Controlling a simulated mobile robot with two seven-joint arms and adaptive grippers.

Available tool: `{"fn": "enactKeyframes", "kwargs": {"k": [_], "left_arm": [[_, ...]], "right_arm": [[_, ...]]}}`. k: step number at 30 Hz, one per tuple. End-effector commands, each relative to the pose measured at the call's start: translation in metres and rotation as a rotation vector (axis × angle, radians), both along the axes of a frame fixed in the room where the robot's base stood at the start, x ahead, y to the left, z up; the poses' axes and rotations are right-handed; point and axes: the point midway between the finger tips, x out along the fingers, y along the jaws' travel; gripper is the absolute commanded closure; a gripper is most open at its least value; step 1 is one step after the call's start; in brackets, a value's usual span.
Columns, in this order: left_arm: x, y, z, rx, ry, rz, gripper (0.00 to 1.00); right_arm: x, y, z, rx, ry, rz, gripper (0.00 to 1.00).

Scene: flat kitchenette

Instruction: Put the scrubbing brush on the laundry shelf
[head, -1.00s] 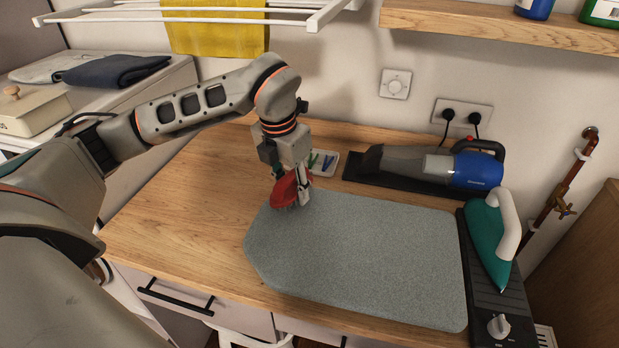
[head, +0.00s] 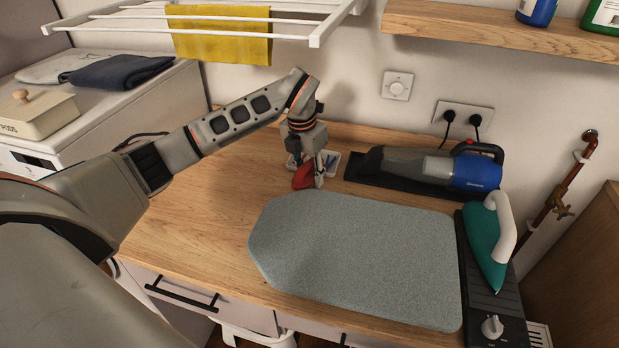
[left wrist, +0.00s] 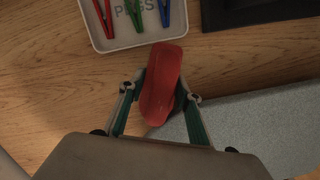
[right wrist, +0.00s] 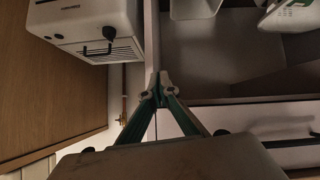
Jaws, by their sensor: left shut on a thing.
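The red scrubbing brush (head: 304,177) is held between the fingers of my left gripper (head: 318,180), above the wooden worktop just behind the grey ironing mat. In the left wrist view the brush's red back (left wrist: 161,85) sits between the two fingertips (left wrist: 164,92); its bristles are hidden. The laundry shelf (head: 500,30) is the wooden wall board at the upper right, up and to the right of the brush. My right gripper (right wrist: 158,90) shows only in the right wrist view, fingertips together with nothing seen between them, in front of an open drawer.
A peg tray (head: 330,160) lies right behind the brush. A handheld vacuum (head: 430,168) and a green iron (head: 484,240) stand to the right. A blue bottle (head: 535,8) and a green bottle (head: 606,14) stand on the shelf; its left part is clear. A drying rack (head: 330,22) hangs upper left.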

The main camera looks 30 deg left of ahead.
Motion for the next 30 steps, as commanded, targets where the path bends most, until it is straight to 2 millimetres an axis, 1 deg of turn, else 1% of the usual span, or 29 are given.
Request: {"fn": "enactKeyframes", "kwargs": {"k": [1,4,17,18,19,30], "left_arm": [[-0.001,-0.001,-0.008,-0.003,0.002,0.0,0.91],[0.0,-0.001,-0.016,-0.002,0.0,0.0,0.91],[0.0,0.0,-0.022,0.0,-0.002,-0.001,0.91],[0.0,0.0,-0.021,0.0,-0.002,0.0,0.56],[0.0,0.0,-0.021,0.0,-0.001,0.0,0.5],[0.0,0.0,-0.019,-0.001,-0.001,0.0,0.5]], "right_arm": [[0.0,-0.001,0.001,0.0,0.001,-0.002,1.0],[-0.001,-0.002,0.002,-0.001,0.002,-0.005,1.0],[-0.002,-0.003,-0.002,-0.001,0.006,-0.011,1.0],[-0.002,-0.003,-0.001,0.0,0.006,-0.011,1.0],[-0.002,-0.003,-0.001,0.0,0.006,-0.01,1.0],[-0.003,-0.003,-0.001,-0.005,0.006,0.002,1.0]]}}
